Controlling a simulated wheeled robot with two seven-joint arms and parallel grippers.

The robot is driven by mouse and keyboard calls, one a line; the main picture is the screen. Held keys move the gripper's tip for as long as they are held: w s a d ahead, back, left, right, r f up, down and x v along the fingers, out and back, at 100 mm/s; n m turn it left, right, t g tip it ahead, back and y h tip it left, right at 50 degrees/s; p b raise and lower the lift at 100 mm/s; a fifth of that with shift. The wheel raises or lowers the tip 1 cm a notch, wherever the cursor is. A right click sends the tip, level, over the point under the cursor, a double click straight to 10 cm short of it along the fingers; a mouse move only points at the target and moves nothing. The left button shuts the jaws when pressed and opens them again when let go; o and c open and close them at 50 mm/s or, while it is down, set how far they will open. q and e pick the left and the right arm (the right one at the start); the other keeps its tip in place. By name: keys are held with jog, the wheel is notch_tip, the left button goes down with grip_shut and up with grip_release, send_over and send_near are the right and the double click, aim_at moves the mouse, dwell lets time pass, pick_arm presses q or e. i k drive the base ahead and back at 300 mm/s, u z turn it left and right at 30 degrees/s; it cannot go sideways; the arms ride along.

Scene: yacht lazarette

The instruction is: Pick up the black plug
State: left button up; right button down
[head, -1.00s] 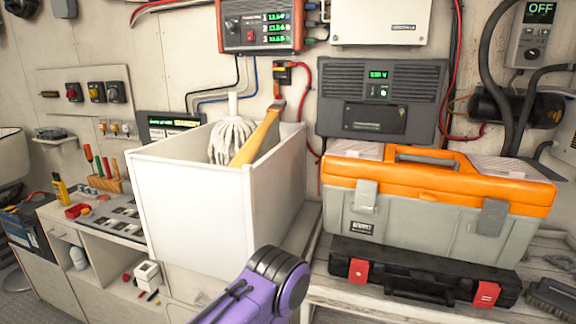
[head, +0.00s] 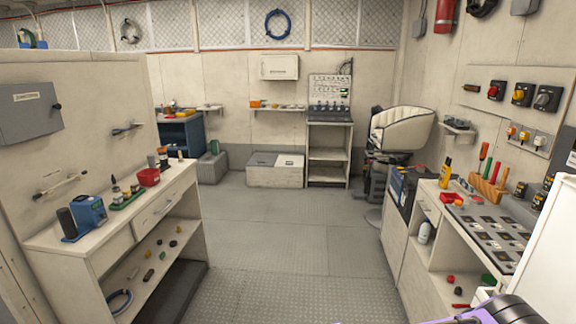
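I cannot make out the black plug for certain. Several small knobs or plugs lie on the lower shelf of the left bench, among them a dark piece (head: 149,275); they are too small to identify. Several small pieces, including a red one (head: 450,279), lie on the lower shelf of the right bench. Only a purple and black part of my own arm shows at the bottom right edge. Neither gripper is in view.
The left bench (head: 115,232) and the right bench (head: 395,245) flank an open metal floor (head: 270,235). A padded seat (head: 402,128), a shelf stand (head: 328,150) and a low white box (head: 275,176) stand at the back. A white bin wall (head: 550,265) is close at right.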

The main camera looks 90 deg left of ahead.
aim_at(115, 189)
jog(key=u, duration=2.35)
jog(key=i, duration=0.5)
jog(key=u, duration=2.05)
jog(key=k, duration=0.35)
jog(key=z, duration=1.5)
jog(key=i, duration=0.95)
jog(key=z, duration=0.45)
jog(key=i, duration=0.9)
jog(key=u, duration=0.75)
jog(key=i, duration=0.8)
jog(key=u, duration=0.85)
